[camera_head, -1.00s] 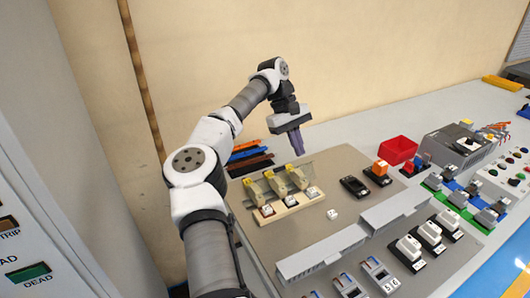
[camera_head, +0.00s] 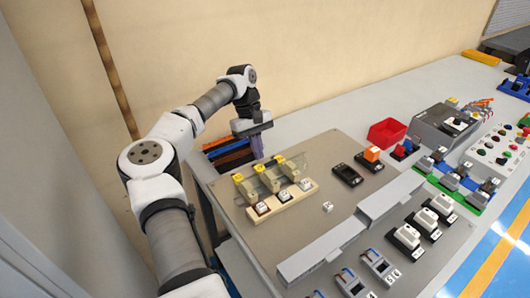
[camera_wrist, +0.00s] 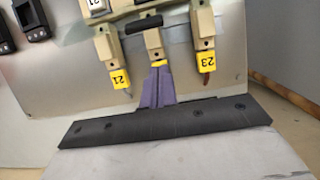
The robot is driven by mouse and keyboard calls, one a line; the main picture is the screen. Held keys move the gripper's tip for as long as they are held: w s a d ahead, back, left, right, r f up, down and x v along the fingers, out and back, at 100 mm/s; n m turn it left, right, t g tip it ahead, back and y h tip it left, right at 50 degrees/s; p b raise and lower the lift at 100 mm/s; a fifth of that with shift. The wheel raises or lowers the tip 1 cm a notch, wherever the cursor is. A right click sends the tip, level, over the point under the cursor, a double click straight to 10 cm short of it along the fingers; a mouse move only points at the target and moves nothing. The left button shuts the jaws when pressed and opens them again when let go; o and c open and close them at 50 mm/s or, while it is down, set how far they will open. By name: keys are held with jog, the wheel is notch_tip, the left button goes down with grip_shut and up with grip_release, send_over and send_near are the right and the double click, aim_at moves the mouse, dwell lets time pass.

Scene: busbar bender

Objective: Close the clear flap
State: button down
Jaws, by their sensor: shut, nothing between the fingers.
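The clear flap (camera_head: 303,161) is a see-through panel over a row of beige blocks (camera_head: 270,181) with yellow number tags. Its outline is faint, and its exact angle is hard to tell. In the wrist view a short black bar (camera_wrist: 143,25) lies across the blocks, and tags 21 and 23 show. My gripper (camera_head: 257,148) is shut and empty, with purple fingers pointing down behind the block row. In the wrist view the gripper fingers (camera_wrist: 157,88) overlap the middle block's tag. I cannot tell whether they touch anything.
Coloured bars (camera_head: 228,152) lie at the panel's back left, close to my gripper. A small white cube (camera_head: 327,207) lies on the grey board. A grey duct (camera_head: 322,250), black modules (camera_head: 347,174) and a red bin (camera_head: 387,132) stand to the front and right.

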aim_at(276, 173)
jog(key=shift+x, duration=1)
jog(key=shift+s+d+r+p, duration=0.35)
jog(key=shift+s+r+p, duration=0.15)
jog(key=shift+s+d+r+p, duration=0.3)
jog(key=shift+s+r+p, duration=0.2)
jog(key=shift+r, duration=0.05)
jog(key=shift+s+d+r, duration=0.15)
jog(key=shift+s+d, duration=0.05)
jog(key=shift+s, duration=0.05)
